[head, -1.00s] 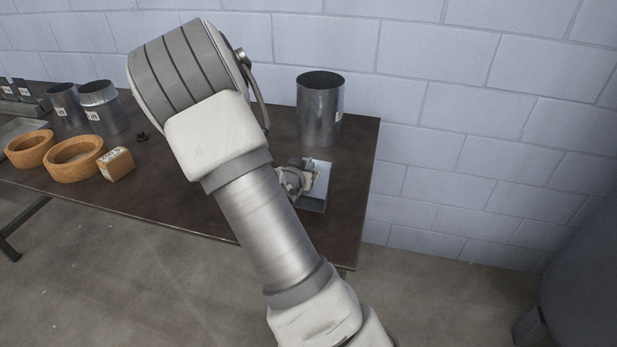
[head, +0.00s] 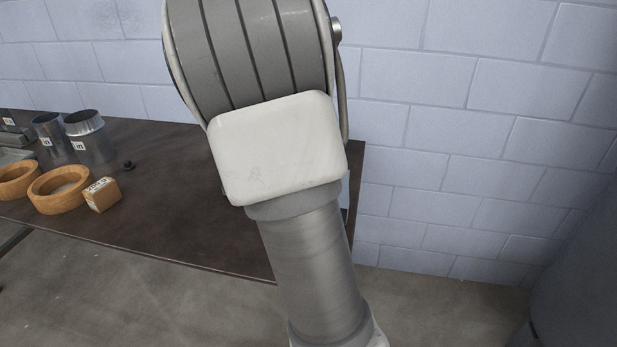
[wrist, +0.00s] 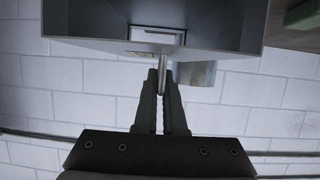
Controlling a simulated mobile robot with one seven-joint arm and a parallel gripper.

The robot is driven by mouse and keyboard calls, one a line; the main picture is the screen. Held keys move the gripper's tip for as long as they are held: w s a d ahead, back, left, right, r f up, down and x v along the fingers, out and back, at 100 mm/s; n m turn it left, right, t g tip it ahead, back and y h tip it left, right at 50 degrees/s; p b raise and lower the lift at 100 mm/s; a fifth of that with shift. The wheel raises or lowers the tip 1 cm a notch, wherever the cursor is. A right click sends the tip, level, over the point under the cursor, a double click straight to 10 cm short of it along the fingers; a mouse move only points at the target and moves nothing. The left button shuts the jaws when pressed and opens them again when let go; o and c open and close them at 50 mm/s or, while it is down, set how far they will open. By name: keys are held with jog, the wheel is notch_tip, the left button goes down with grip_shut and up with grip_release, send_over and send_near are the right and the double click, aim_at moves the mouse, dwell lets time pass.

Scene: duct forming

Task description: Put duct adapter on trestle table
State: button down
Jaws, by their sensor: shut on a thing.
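The duct adapter (wrist: 225,38), a grey sheet-metal box shape with a rectangular opening, fills the top of the wrist view. My gripper (wrist: 163,78) is shut on a thin edge of it, between its two dark fingers. In the head view my arm hides the gripper and nearly all of the adapter; only a pale sliver shows at the arm's right edge. The dark brown table (head: 165,205), which I take for the trestle table, runs behind my arm. I cannot tell whether the adapter touches it.
Metal cylinders (head: 90,138), wooden rings (head: 60,190), a small labelled wooden block (head: 102,195) and a small black knob (head: 129,165) stand on the table's left part. Bare tabletop lies between them and my arm. A block wall (head: 450,130) is behind.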

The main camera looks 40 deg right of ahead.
jog(key=shift+s+d+r, duration=0.35)
jog(key=shift+s+r, duration=0.15)
jog(key=shift+s, duration=0.25)
jog(key=shift+s+d+r, duration=0.3)
jog(key=shift+s+r, duration=0.15)
jog(key=shift+s, duration=0.25)
